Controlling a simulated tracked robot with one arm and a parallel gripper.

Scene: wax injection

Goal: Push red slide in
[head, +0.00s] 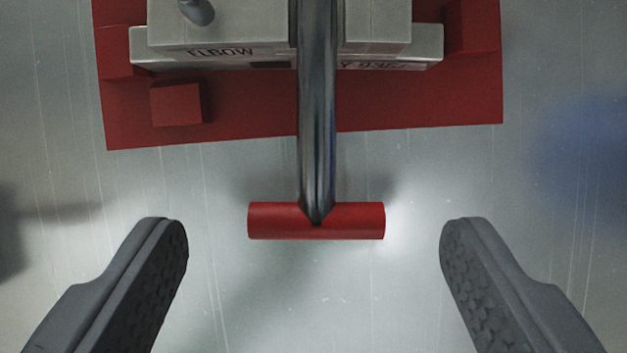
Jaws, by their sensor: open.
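The red slide shows as a red crossbar handle (272,221) at the near end of a dark metal rod (317,110). The rod runs up over a grey metal mold block (220,25) marked "ELBOW". The handle stands clear of the block, with a stretch of rod between them. My gripper (314,250) is open, with one dark textured finger on each side of the handle. Both fingers are apart from the handle, and nothing is between them but the handle area. Where the rod enters the mold is hidden beyond the top edge.
The mold sits on a red base plate (250,112) with raised red blocks, one at the front left (177,104). A grey knob (197,11) shows on the block's top left. The scratched grey table (300,310) is clear around the handle.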

